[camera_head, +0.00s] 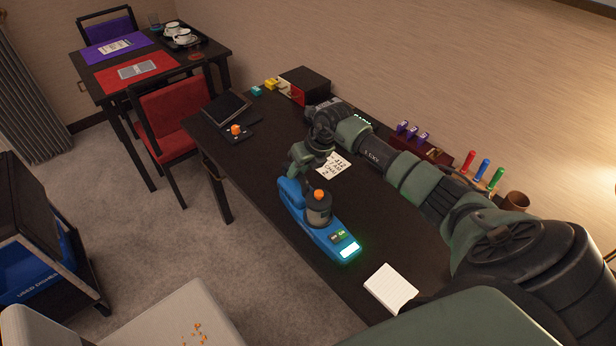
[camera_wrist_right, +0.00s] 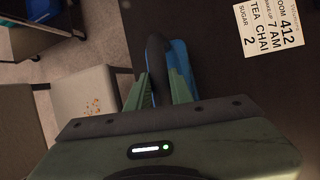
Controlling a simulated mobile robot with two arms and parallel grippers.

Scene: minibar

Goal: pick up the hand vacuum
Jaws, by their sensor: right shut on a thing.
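The hand vacuum (camera_head: 326,236) is a long blue device over the dark table, with a dark cylindrical part with an orange top and a glowing panel at its near right end. My right gripper (camera_head: 299,176) reaches its far left end from above. In the right wrist view, my right gripper (camera_wrist_right: 159,78) has its green fingers on both sides of a dark curved handle, shut on it. The blue body of the hand vacuum (camera_wrist_right: 181,58) shows behind, partly hidden by a finger. Whether it touches the table is unclear. My left gripper is not in view.
The dark table (camera_head: 265,165) holds a white notepad (camera_head: 391,288), a printed card (camera_head: 334,167), a dark tablet-like item (camera_head: 227,106) and colored markers (camera_head: 482,169) along the wall. A pale seat (camera_head: 180,315) with orange crumbs stands at lower left. A red chair (camera_head: 180,115) stands behind.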

